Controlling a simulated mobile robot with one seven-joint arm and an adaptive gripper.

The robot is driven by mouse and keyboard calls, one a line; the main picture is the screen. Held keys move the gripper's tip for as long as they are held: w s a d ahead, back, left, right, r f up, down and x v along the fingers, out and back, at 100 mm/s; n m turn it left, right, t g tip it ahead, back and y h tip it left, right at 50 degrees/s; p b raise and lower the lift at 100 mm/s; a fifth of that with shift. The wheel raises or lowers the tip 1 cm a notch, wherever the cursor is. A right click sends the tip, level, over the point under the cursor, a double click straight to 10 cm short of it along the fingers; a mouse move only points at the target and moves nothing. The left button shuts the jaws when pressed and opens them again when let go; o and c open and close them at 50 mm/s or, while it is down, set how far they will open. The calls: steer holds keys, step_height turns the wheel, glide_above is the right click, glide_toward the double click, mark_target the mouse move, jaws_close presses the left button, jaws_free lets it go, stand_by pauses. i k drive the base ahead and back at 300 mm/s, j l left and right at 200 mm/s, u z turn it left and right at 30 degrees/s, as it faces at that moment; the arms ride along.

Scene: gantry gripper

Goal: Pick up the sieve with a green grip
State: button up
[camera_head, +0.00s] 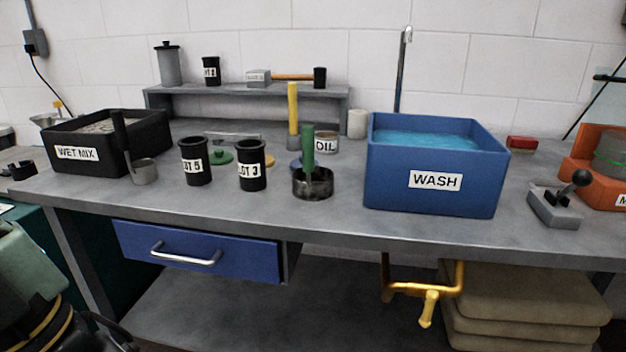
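The sieve with a green grip (308,142) stands on the grey bench just left of the blue WASH tub. Its round dark metal cup (313,186) rests on the bench top near the front, and the grip rises upright from it. The inside of the cup is mostly hidden. A similar tool with a yellow grip (293,112) stands behind it, its lower part hidden. Another with a black grip (121,138) and a grey cup (145,172) stands by the WET MIX tub. My gripper is not in view.
The blue WASH tub (393,188) is close on the sieve's right, and a black LOT 3 jar (251,178) on its left. An OIL tin (327,143) stands behind. The bench's front strip (300,218) is clear. A yellow fitting (425,290) hangs below the bench.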

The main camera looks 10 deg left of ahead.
mark_target(310, 183)
steer(key=i+l, duration=0.3)
steer(key=l, duration=0.15)
steer(key=u, duration=1.65)
